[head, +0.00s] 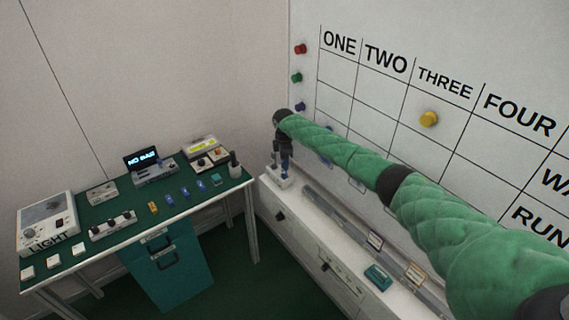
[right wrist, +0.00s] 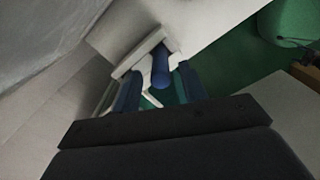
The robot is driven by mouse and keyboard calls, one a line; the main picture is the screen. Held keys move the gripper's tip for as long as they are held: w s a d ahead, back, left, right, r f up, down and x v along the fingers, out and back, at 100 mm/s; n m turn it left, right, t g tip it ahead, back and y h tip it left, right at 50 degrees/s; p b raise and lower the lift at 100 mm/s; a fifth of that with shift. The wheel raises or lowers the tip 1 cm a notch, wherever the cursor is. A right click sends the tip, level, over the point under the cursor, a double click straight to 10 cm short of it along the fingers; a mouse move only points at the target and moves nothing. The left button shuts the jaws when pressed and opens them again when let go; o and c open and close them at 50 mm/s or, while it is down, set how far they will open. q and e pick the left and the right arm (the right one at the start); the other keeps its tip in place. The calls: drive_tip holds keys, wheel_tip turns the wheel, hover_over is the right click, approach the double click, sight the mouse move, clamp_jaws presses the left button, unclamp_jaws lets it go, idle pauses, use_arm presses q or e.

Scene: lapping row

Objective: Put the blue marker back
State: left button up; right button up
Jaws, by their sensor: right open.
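A blue cylinder (right wrist: 160,66), which looks like the blue marker, shows in the right wrist view beside a white holder (right wrist: 139,52). My right gripper (right wrist: 158,91) is open, with its fingers on either side of the cylinder's near end and gaps showing between. In the head view my right gripper (head: 285,163) points down over a small white holder (head: 277,181) at the far left end of the white cabinet. Its fingers are small and dark there, and the marker is hard to make out. My left gripper is not in view.
The whiteboard (head: 360,95) carries red (head: 300,48), green (head: 296,77), blue (head: 300,106) and yellow (head: 429,118) knobs. A rail and a teal block (head: 378,277) lie on the cabinet top (head: 330,240). A green-topped table (head: 130,232) with several devices stands left.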

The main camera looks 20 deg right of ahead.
wheel_tip(320, 180, up, 6)
drive_tip(key=p, duration=0.3)
drive_tip(key=shift+f, duration=0.1)
drive_tip(key=shift+r, duration=0.9)
